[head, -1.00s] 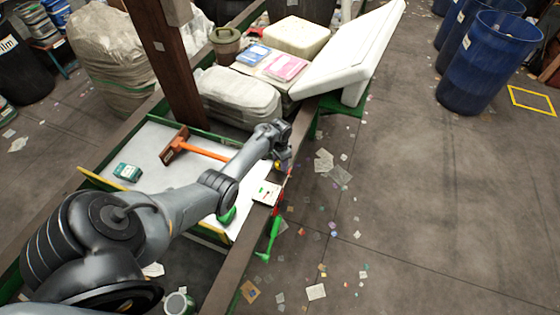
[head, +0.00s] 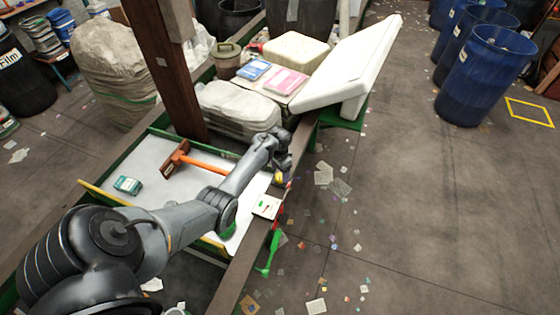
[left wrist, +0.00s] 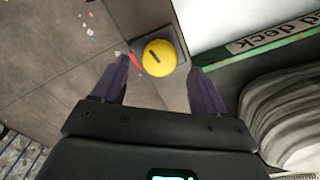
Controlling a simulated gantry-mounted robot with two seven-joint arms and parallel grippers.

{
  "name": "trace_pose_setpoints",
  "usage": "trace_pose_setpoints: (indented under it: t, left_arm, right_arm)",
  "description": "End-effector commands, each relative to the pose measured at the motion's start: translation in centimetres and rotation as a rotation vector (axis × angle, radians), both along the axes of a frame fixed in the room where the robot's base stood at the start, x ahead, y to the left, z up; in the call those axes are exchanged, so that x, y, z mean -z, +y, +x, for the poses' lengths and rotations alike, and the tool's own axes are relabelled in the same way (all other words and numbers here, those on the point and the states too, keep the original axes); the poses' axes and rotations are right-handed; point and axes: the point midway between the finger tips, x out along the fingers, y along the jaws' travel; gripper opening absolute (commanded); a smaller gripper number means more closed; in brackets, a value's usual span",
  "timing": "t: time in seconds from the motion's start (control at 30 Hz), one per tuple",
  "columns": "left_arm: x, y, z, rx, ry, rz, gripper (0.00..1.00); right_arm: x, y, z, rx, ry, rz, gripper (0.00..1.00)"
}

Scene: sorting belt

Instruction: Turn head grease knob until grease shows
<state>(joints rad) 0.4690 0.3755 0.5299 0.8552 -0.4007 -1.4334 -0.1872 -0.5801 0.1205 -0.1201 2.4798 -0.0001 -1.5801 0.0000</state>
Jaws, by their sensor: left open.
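The grease knob is a round yellow knob with a dark slot across its face; it shows in the left wrist view (left wrist: 159,57), on a dark square plate. In the head view a small part of the yellow knob (head: 279,179) shows just below my left gripper (head: 283,168). In the left wrist view my left gripper's purple fingers (left wrist: 160,82) are open and empty, one on each side of the knob's line, with the knob near and beyond their tips. I cannot tell whether they touch it. No grease is visible. My right gripper is not in view.
A green handle (head: 269,252) hangs at the frame's edge near a white card (head: 267,207). A grey bundle (head: 238,105) lies behind my gripper. The floor at right has scattered scraps.

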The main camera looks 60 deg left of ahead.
Motion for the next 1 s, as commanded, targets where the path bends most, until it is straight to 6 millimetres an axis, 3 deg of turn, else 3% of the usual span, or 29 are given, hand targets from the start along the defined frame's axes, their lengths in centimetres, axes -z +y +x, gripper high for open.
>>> trace_pose_setpoints:
  t: [0.2,0.43,1.0]
  left_arm:
    - [-4.0,-0.1,0.1,0.0,-0.003,0.0,0.73]
    - [-6.8,-0.1,0.1,0.0,-0.001,-0.001,0.73]
    - [-7.7,0.0,0.0,0.0,0.0,-0.001,0.73]
  right_arm:
    - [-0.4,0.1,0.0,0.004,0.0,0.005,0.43]
    - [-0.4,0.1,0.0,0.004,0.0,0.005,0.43]
    - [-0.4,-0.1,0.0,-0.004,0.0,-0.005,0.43]
